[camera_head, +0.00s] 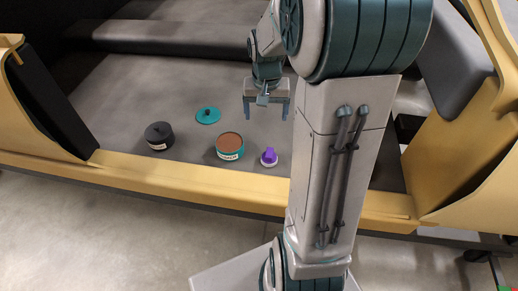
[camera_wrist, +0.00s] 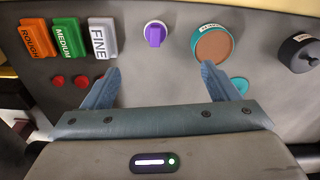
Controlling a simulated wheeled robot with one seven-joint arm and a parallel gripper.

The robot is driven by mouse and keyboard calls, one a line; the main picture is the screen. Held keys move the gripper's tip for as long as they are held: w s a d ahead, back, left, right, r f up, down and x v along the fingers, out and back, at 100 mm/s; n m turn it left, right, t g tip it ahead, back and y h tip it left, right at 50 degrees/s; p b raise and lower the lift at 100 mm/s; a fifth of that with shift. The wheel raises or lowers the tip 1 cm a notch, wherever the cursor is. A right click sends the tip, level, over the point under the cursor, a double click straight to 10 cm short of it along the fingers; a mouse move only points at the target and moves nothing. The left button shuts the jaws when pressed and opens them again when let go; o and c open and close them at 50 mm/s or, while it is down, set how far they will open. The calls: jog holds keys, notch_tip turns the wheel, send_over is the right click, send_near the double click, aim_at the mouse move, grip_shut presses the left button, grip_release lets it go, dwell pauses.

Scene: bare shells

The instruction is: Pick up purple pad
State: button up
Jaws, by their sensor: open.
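The purple pad (camera_head: 269,155) has a purple grip on a white round base. It rests on the grey surface near the front yellow edge, right of an open teal tin. In the wrist view the purple pad (camera_wrist: 155,36) lies beyond the fingertips, near the middle of the picture. My gripper (camera_head: 267,112) is open and empty above the grey surface, farther back than the pad. In the wrist view my gripper (camera_wrist: 161,70) has its fingers wide apart, with bare grey surface between them.
The teal tin (camera_head: 230,147) with brown contents stands beside the pad. A dark round container (camera_head: 159,135) and teal lid (camera_head: 208,115) lie left. The wrist view shows FINE (camera_wrist: 103,38), MEDIUM (camera_wrist: 69,38) and ROUGH (camera_wrist: 36,39) blocks with several red discs. My arm hides these in the head view.

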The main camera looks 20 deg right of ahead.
jog(key=m+b, duration=0.2)
jog(key=b, duration=0.3)
send_over(269, 152)
notch_tip(269, 152, down, 12)
jog(key=shift+g, duration=0.3)
jog(key=f, duration=0.4)
jog(key=f+b, duration=0.1)
jog(key=f, duration=0.2)
jog(key=shift+d, duration=0.35)
jog(key=shift+a+f+b, duration=0.15)
jog(key=shift+f+b, duration=0.3)
jog(key=shift+f, duration=1.15)
jog(key=shift+a+f+b, duration=0.15)
jog(key=shift+f+b, duration=0.3)
jog(key=shift+f, duration=1.1)
jog(key=shift+r, duration=0.1)
jog(key=c, duration=1.1)
